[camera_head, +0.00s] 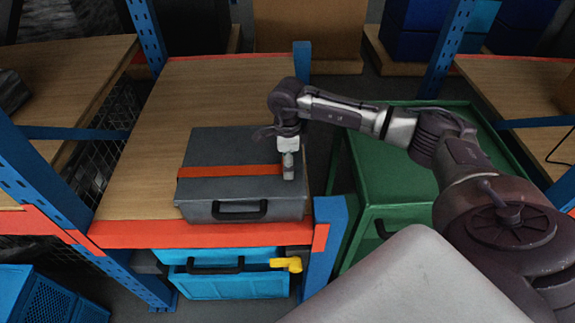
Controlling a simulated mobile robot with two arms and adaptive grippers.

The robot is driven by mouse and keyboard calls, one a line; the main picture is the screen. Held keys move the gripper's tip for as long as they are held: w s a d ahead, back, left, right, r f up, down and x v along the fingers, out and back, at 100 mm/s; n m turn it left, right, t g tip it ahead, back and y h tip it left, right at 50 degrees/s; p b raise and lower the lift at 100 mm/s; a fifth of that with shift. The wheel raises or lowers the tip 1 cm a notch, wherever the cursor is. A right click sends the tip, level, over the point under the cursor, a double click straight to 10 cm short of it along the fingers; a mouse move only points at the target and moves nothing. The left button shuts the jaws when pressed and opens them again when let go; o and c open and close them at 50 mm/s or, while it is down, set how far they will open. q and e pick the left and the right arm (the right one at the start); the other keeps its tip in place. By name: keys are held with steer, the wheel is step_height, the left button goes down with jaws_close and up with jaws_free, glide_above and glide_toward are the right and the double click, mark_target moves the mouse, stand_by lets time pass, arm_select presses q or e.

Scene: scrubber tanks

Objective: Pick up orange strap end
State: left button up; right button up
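A flat orange strap (230,171) lies across the top of a dark grey case (245,190), running from its left edge to near its right edge. The case has a black handle at the front and sits on a wooden shelf (140,185). My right gripper (288,174) points down at the strap's right end, over the right side of the case lid. Its fingers cover that end, so I cannot tell whether they are closed on it or only beside it. My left gripper is not in view.
The shelf has an orange front beam and blue posts (325,235). A blue case (230,282) with a yellow fitting (288,264) is below. A green cabinet (400,180) stands right of the shelf, under my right arm. The shelf behind the grey case is clear.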

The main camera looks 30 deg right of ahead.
steer(key=c, duration=0.4)
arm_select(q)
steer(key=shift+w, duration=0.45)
